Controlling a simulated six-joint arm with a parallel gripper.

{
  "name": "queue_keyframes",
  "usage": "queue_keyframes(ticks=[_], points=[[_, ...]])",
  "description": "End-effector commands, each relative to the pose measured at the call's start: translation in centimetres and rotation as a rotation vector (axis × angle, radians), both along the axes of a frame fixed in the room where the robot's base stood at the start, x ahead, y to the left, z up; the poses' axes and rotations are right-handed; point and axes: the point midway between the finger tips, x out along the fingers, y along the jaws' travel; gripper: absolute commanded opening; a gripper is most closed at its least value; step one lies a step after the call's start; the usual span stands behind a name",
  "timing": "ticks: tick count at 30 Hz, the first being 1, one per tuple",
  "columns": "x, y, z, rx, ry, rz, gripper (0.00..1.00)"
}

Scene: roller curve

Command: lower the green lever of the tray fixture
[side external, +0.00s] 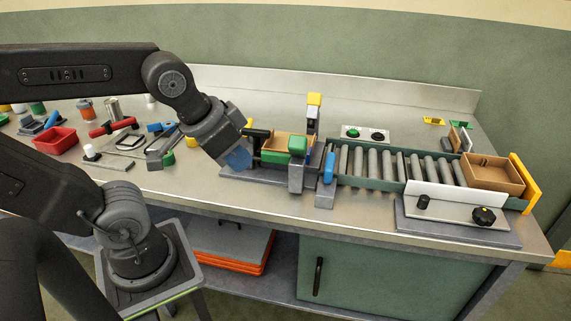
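The tray fixture (296,180) stands near the middle of the bench, at the left end of the roller line. A green block-shaped part (297,145), which looks like the lever's grip, sits at the top of its grey post. A lower green part (272,157) runs left from it, in front of a brown tray (294,136). My gripper (257,146) is at the left side of the fixture, its dark fingers close to the tray's left end. The green grip is to its right, apart from the fingers. The finger gap and any contact are too small to tell.
A blue handle (329,168) stands just right of the fixture, and a yellow-topped post (313,112) behind it. Rollers (375,164) lead right to a brown box (492,174). A red bin (56,140) and several tools lie at left. The bench front is fairly clear.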

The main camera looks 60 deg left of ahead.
Motion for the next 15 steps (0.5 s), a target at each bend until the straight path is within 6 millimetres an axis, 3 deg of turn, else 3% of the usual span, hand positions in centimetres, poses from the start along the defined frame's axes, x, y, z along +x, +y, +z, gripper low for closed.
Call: queue_keyframes(ticks=[5, 8, 12, 15], points=[[2.2, 1.8, 1.1, -0.003, 0.084, 0.079, 0.25], [4.5, 4.1, 2.1, -0.017, 0.182, 0.167, 0.34], [7.9, 8.6, 2.9, -0.052, 0.333, 0.301, 0.47], [10.0, 12.4, 2.9, -0.09, 0.439, 0.394, 0.47]])
